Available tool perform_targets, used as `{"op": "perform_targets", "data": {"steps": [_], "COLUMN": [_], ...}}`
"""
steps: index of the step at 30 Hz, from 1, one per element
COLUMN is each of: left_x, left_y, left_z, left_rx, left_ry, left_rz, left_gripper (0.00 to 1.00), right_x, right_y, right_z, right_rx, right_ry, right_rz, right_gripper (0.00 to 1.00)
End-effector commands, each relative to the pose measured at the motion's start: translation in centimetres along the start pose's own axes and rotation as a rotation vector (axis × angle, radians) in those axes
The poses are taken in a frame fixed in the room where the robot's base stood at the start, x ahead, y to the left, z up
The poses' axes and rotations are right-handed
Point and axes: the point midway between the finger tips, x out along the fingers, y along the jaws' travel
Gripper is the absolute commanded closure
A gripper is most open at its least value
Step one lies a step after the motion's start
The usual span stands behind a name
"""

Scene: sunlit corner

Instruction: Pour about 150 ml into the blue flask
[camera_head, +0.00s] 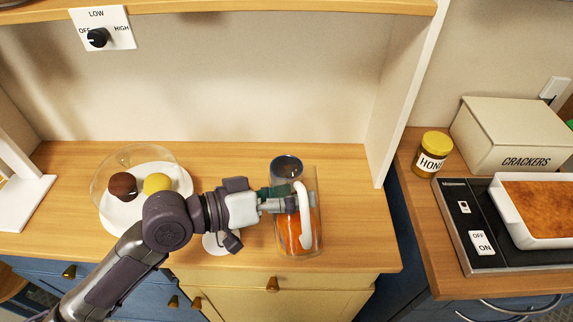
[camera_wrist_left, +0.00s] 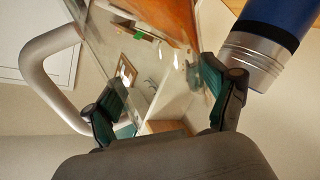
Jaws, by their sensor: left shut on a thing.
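The glass pitcher (camera_head: 312,235) holds orange liquid and has a white handle (camera_head: 304,215). It stands at the right part of the wooden counter in the head view; I cannot tell whether its base touches the counter. My left gripper (camera_head: 285,202) is shut on the pitcher, reaching it from the left. In the left wrist view, the clear pitcher wall (camera_wrist_left: 150,75) lies between the fingers (camera_wrist_left: 165,100). The blue flask (camera_head: 286,168) is just behind the pitcher, partly hidden by it. The flask (camera_wrist_left: 275,35) also shows at the upper right of the wrist view, with a steel end. My right gripper is out of view.
A clear dome (camera_head: 103,172) covers a white plate with a brown and a yellow ball, left of my arm. A white disc (camera_head: 214,246) lies partly under my gripper. A shelf (camera_head: 250,8) hangs above. Honey jar (camera_head: 432,155), crackers box (camera_head: 515,135) and baking dish (camera_head: 510,230) are right.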

Motion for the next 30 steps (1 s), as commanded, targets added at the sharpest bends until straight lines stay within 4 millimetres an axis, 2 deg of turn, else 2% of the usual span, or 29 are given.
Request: {"op": "perform_targets", "data": {"steps": [20,25,30], "left_x": [0.0,0.1,0.1], "left_y": [0.0,-0.3,-0.2], "left_z": [0.0,0.8,3.0], "left_rx": [0.008,0.072,0.229], "left_ry": [0.005,0.026,0.077], "left_rz": [0.002,0.003,0.003], "left_gripper": [0.79,0.79,0.79], "right_x": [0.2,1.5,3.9], "right_y": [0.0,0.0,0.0], "right_z": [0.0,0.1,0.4], "right_rx": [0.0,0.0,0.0], "right_ry": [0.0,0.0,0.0], "right_rz": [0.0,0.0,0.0], "right_gripper": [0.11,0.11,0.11]}}
